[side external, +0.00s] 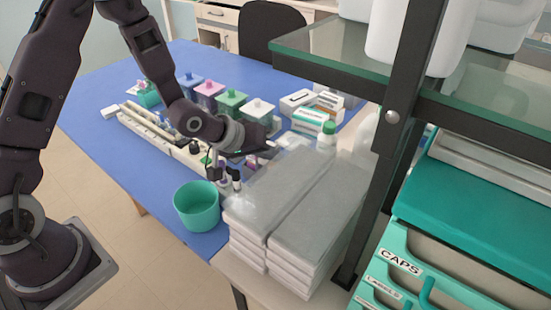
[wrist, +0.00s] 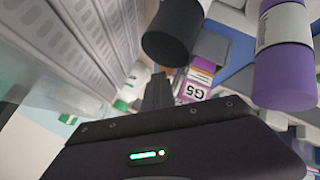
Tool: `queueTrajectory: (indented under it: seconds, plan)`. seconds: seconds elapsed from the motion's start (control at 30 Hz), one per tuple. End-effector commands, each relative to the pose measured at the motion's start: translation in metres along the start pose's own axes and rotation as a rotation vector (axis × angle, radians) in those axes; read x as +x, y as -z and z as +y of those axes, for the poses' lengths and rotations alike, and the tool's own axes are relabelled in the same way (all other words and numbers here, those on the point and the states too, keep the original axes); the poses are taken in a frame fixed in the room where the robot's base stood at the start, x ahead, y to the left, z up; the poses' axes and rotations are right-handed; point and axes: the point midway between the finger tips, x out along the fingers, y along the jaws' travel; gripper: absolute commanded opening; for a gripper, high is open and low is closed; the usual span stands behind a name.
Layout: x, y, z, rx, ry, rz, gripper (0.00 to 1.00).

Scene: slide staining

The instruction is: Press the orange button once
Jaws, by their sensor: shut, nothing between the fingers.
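I cannot make out the orange button in either view. My gripper (side external: 271,145) is over the blue table, beside the stack of grey packs and near the long pale rack. In the wrist view its dark fingers (wrist: 157,92) are together with nothing between them. A small box with an orange, white and purple label marked G5 (wrist: 193,88) lies beyond the fingertips. A black cylinder (wrist: 175,30) and a purple cylinder (wrist: 285,65) are close to the wrist camera, to either side of that box.
A teal cup (side external: 197,206) stands at the table's near edge. Grey wrapped packs (side external: 262,200) are stacked beside it. A long pale rack (side external: 150,135) and several colored jars (side external: 230,103) are behind. A glass shelf (side external: 450,105) and teal drawers (side external: 470,225) stand right. The table's left is clear.

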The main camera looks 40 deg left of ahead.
Motion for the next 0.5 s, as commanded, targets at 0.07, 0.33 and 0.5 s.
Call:
queueTrajectory:
  seconds: [0.07, 0.33, 0.5]
  plan:
    - [0.0002, -0.0009, -0.0006, 0.000, 0.001, -0.002, 0.00]
    - [-0.0006, -0.0002, 0.0001, 0.000, 0.001, -0.002, 0.00]
    - [-0.0059, 0.0041, 0.0041, -0.001, 0.000, -0.001, 0.00]
